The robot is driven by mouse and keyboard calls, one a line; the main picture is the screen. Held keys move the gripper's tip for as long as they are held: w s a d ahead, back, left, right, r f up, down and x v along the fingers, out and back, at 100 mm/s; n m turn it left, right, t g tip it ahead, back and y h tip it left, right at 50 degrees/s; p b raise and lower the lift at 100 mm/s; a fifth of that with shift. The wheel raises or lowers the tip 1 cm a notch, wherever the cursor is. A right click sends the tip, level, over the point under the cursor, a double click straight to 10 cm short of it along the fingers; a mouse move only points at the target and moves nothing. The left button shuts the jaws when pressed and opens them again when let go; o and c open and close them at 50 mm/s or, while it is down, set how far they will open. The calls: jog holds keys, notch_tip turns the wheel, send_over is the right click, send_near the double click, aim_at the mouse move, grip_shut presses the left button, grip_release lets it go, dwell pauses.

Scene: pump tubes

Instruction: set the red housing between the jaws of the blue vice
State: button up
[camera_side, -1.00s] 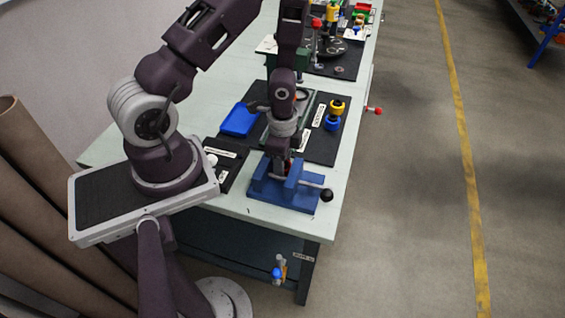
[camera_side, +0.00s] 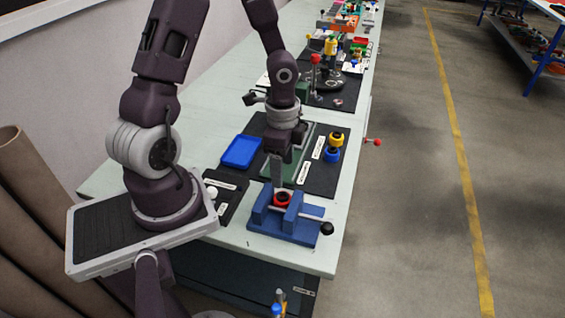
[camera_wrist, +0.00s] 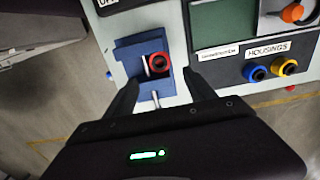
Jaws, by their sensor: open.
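The red housing (camera_side: 282,199) sits between the jaws of the blue vice (camera_side: 290,226), near the front edge of the bench. In the wrist view the red housing (camera_wrist: 158,62) shows as a ring with a dark centre, in the gap of the blue vice (camera_wrist: 129,54). My gripper (camera_side: 278,185) is above the vice, apart from the housing. In the wrist view its two fingers (camera_wrist: 162,88) are spread wide with nothing between them. I cannot tell how tightly the jaws bear on the housing.
A yellow housing (camera_side: 336,139) and a blue housing (camera_side: 332,155) stand on the black mat behind the vice. A blue tray (camera_side: 240,152) lies to the left. The vice's handle with a black knob (camera_side: 327,228) sticks out to the right.

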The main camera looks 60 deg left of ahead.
notch_tip(320, 180, up, 15)
jog(key=s+d+n+t+y, duration=0.2)
jog(key=s+n+y, duration=0.1)
jog(key=n, duration=0.2)
jog(key=s+d+r+n+t+h, duration=0.3)
jog(key=s+d+r+n, duration=0.1)
jog(key=s+d+r, duration=0.3)
jog(key=shift+s+d+r+t, duration=0.2)
jog(key=shift+s+r+t, duration=0.1)
jog(key=shift+s+r, duration=0.4)
